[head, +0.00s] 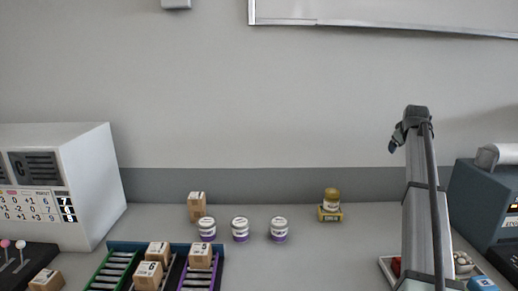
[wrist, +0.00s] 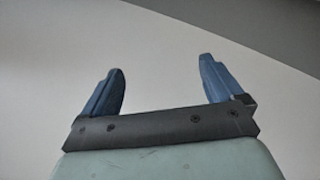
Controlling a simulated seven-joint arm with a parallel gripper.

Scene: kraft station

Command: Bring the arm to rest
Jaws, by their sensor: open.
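My arm stands upright at the right of the head view. My gripper (head: 394,146) is at its upper end, raised well above the table and in front of the wall. In the wrist view my gripper (wrist: 163,80) shows two blue fingers spread wide apart with nothing between them. Only plain wall and a darker grey band show beyond the fingers. The gripper touches nothing.
A white machine (head: 85,175) is left, a dark machine (head: 475,205) right.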

